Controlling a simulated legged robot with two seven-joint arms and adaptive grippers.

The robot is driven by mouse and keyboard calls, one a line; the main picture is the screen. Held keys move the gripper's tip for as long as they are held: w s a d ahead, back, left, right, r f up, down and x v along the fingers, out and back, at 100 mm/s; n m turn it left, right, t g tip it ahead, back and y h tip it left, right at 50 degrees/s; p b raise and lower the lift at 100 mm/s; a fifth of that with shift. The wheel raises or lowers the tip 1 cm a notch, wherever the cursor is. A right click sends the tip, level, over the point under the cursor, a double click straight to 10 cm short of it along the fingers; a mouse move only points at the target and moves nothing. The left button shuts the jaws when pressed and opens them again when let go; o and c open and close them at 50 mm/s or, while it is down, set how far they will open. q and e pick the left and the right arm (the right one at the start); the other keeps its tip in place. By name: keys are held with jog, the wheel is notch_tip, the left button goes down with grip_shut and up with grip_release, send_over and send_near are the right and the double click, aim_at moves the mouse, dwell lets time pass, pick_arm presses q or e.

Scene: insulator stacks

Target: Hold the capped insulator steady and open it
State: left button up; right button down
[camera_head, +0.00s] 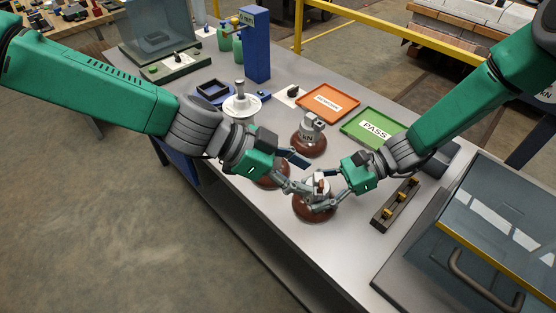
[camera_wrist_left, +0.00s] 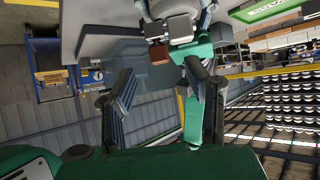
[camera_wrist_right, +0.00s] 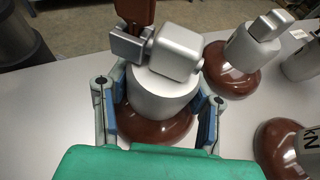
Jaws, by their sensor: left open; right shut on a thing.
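The capped insulator (camera_head: 312,210) has a brown disc and a grey metal cap with a block-shaped top. It stands upright on the near part of the table and fills the middle of the right wrist view (camera_wrist_right: 165,92). A brown piece sticks up behind its cap there. My right gripper (camera_head: 326,195) is shut on the cap, one finger on each side. My left gripper (camera_head: 300,172) is open and empty, a little above and left of the cap. Its spread fingers also show in the left wrist view (camera_wrist_left: 158,92).
A brown insulator marked kN (camera_head: 310,140) stands behind; another brown disc (camera_head: 270,177) is partly hidden by my left gripper. A white insulator (camera_head: 241,108), orange tray (camera_head: 328,103), green PASS tray (camera_head: 372,128), dark rack (camera_head: 397,203) and glass-lidded box (camera_head: 490,235) surround the work area.

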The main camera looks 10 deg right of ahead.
aim_at(320, 183)
pick_arm(q)
jog(key=shift+x, duration=1.85)
grip_shut()
jog(key=shift+s, duration=0.15)
jog(key=shift+r, duration=0.2)
jog(key=shift+r, duration=1)
jog(key=shift+r, duration=0.1)
jog(key=shift+r, duration=1.9)
